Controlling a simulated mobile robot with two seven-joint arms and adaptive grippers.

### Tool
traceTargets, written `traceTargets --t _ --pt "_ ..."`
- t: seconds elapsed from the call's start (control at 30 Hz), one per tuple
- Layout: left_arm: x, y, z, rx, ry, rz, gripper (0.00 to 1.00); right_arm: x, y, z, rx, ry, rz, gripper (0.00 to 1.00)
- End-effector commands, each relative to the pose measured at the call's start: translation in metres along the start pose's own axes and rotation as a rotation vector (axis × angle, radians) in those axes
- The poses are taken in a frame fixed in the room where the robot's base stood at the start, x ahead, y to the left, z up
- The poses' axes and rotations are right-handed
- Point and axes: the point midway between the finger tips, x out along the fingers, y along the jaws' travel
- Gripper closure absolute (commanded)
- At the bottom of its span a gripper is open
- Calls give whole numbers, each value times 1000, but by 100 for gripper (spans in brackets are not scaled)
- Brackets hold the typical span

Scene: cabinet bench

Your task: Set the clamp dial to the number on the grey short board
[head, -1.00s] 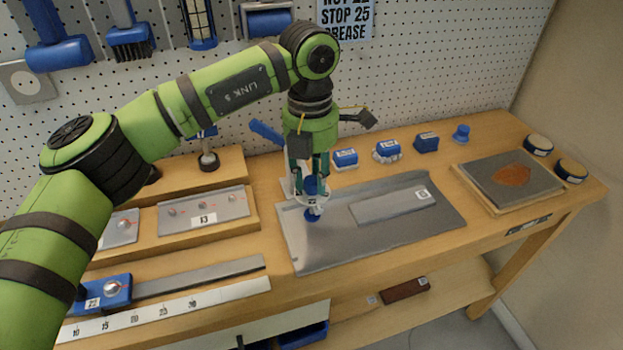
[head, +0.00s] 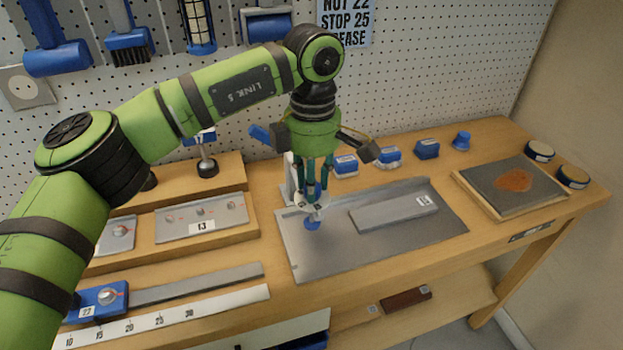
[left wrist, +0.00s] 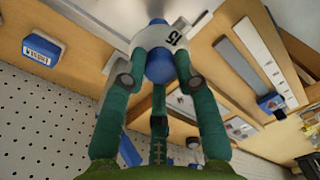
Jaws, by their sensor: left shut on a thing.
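The clamp (head: 312,224) stands at the left part of a grey metal plate (head: 330,250), with a blue foot and a white dial ring. In the left wrist view the ring (left wrist: 178,38) bears a black number like 15 beside a blue knob (left wrist: 159,66). My left gripper (head: 312,190), also in the left wrist view (left wrist: 158,78), points down with its fingers shut on the blue knob, just above the ring. A short grey board (head: 385,214) lies on the plate to the right. Its small white label (head: 424,199) is too small to read surely. My right gripper is not in view.
A blue stop block (head: 100,300) sits on a rail at the lower left, above a number scale (head: 170,318). Several blue blocks, including one at the back (head: 345,164), stand behind the plate. A tray with a stained grey sheet (head: 490,193) lies at right.

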Motion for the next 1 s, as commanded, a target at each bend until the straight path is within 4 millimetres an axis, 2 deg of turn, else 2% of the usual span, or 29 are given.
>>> traceTargets --t 0.3,0.73,0.77,0.8,0.83,1.0 --pt "2 -1 2 89 0 -3 100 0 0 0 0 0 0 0" --pt "2 -2 2 99 0 -5 100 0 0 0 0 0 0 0" --pt "2 -2 2 99 0 -5 65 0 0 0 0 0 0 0" --pt "2 -2 2 99 0 -5 49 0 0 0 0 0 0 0" --pt "2 -2 2 98 0 -5 46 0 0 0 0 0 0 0" --pt "1 -1 2 95 1 -3 46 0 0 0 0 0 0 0"
